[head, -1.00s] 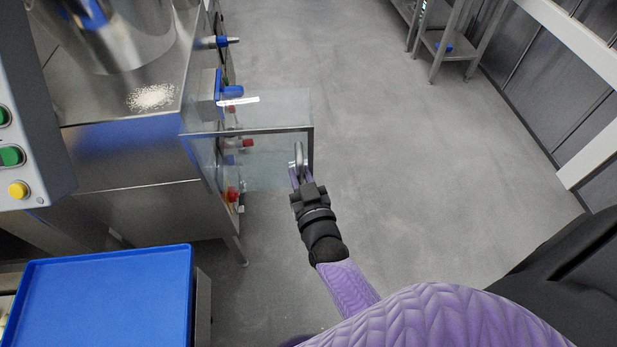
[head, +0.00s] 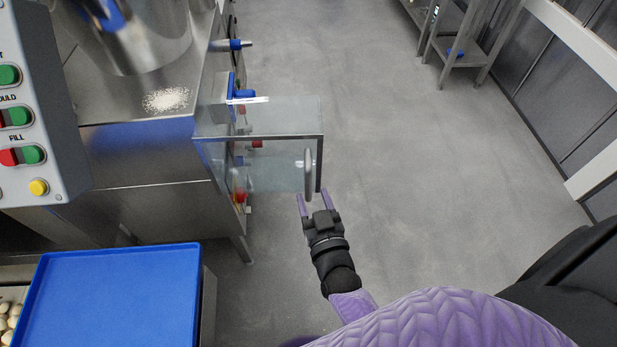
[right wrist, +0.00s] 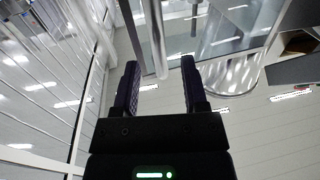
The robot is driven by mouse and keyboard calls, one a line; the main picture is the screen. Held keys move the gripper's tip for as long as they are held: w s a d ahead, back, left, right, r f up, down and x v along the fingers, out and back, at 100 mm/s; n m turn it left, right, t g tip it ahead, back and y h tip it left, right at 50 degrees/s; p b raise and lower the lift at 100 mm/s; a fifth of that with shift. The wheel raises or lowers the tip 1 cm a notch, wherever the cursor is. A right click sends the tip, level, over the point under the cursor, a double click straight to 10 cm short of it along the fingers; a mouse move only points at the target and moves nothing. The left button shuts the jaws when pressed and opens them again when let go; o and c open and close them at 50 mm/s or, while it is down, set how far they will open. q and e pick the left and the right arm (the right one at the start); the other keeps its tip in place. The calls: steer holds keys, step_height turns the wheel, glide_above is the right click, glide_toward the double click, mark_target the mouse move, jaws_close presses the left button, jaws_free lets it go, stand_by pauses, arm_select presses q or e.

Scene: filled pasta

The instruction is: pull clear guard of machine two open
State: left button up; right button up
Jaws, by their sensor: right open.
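The clear guard (head: 270,168) is a see-through box with a metal frame, sticking out from the right side of the steel machine (head: 150,160). Its upright bar handle (head: 308,172) is at the guard's right end. My right gripper (head: 313,198) is open and empty, just below the handle in the head view, and appears apart from it. In the right wrist view, the handle (right wrist: 154,40) shows between the fingertips of the same gripper (right wrist: 158,68); its depth there is hard to tell. My left gripper is not in view.
A control panel (head: 45,185) with coloured buttons is at the left. A blue tray (head: 120,255) is at the lower left, with pale dough pieces (head: 8,318) beside it. A steel shelf (head: 455,45) stands at the back right. The floor (head: 420,170) right of the guard is clear.

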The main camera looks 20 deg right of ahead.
steer(key=s, duration=0.3)
steer(key=s+a, duration=0.1)
steer(key=s, duration=0.1)
steer(key=shift+p, duration=0.4)
